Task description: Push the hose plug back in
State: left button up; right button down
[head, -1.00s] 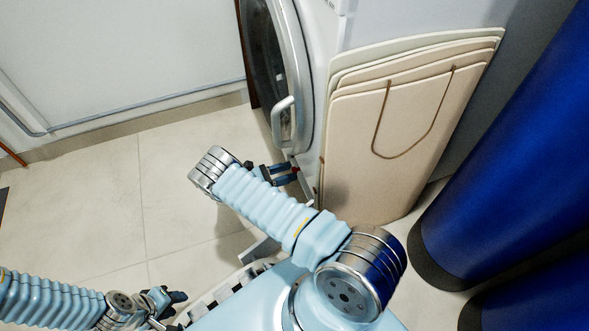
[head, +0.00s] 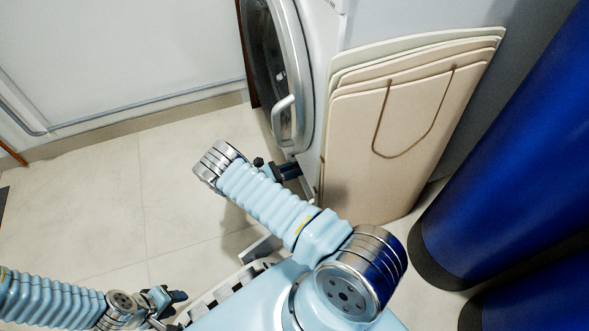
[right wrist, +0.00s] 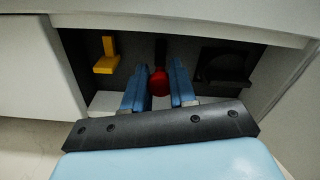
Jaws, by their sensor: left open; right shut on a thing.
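The red hose plug (right wrist: 159,82) shows in the right wrist view, between the blue fingers of my right gripper (right wrist: 160,86), which is shut on it. A dark stem or hose runs from the plug back into a recess low on the white machine (right wrist: 205,18). In the head view my right gripper (head: 286,171) is at the machine's lower front and the plug is hidden. Whether the plug is fully seated cannot be told. My left gripper (head: 172,300) is open and empty above the floor at lower left.
In the recess, a yellow lever (right wrist: 107,57) is left of the plug and a dark round part (right wrist: 223,67) right of it. Beige boards (head: 400,130) lean against the machine's side. Blue cylinders (head: 510,150) stand at right. The tiled floor (head: 90,190) at left is clear.

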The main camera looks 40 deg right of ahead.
jog(key=shift+x, duration=1.6)
jog(key=shift+d, duration=0.1)
jog(key=c, duration=0.9)
grip_release()
jog(key=v, duration=1.4)
